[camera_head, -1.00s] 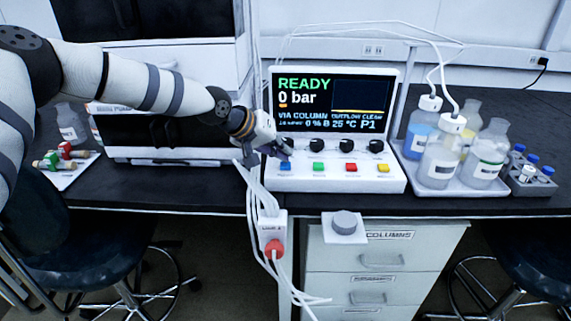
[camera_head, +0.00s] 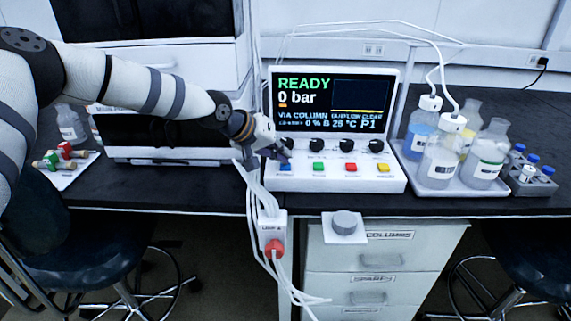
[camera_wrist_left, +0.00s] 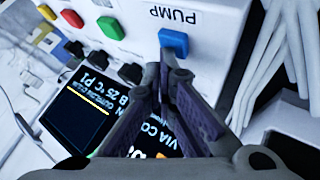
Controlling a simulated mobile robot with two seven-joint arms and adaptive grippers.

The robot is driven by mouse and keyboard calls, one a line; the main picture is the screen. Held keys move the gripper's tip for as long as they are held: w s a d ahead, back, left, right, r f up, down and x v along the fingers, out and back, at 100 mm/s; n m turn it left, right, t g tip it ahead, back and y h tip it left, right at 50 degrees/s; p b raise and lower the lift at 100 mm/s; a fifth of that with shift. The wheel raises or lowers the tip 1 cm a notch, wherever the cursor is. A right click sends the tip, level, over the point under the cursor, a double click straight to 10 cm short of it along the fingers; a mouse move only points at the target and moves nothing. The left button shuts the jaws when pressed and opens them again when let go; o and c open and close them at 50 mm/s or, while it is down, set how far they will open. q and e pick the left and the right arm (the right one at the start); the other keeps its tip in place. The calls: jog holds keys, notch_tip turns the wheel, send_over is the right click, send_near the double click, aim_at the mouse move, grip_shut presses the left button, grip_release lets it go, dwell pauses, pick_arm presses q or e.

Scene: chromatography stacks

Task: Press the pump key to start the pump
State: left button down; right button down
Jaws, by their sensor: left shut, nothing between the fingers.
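The pump key is the blue key (camera_head: 285,167) at the left end of the key row on the white control unit (camera_head: 335,185). In the left wrist view the blue key (camera_wrist_left: 173,41) sits beside the printed word PUMP. The unit's screen (camera_head: 300,98) reads READY and 0 bar. My left gripper (camera_head: 284,155) is shut and empty, with its tips just above and behind the blue key. In the left wrist view its fingertips (camera_wrist_left: 168,74) are close to the key; I cannot tell whether they touch it. My right gripper is not in view.
Green (camera_head: 318,167), red (camera_head: 351,167) and yellow (camera_head: 383,168) keys continue the row, with black knobs (camera_head: 347,145) behind. White tubes (camera_head: 252,185) hang left of the unit. A bottle tray (camera_head: 440,188) stands right. A grey round button (camera_head: 344,222) sits below the bench edge.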

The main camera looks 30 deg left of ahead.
pick_arm(q)
jog(key=shift+f, duration=0.2)
jog(key=shift+r, duration=0.1)
jog(key=shift+r+p, duration=0.3)
jog(key=shift+r, duration=0.55)
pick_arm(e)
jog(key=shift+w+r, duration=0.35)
